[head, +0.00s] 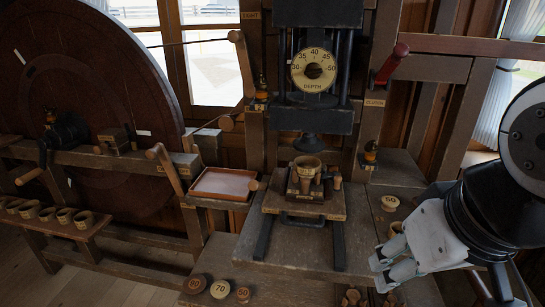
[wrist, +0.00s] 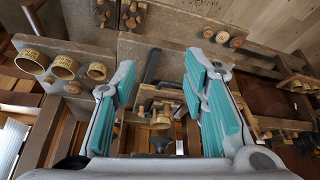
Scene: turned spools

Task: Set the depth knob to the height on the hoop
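The depth knob (head: 314,70) is a dark knob at the centre of a pale round dial marked from 30 to 50, on the press front. Its pointer setting is too small to read. A labelled wooden hoop (head: 307,166) stands on the small press table under the ram; its number is unreadable here. It seems to show also in the wrist view (wrist: 160,119), between my fingers but beyond them. My gripper (head: 381,272) is at lower right, low over the bench, well away from the knob. In the wrist view its teal-padded fingers (wrist: 162,78) are apart with nothing between them.
Round discs (head: 220,289) marked 90, 70 and 50 lie on the front bench. A disc marked 50 (head: 390,202) lies right of the press. A red-handled clutch lever (head: 391,65) juts out beside the dial. Several cups (head: 47,214) line the left shelf. A shallow tray (head: 223,184) is empty.

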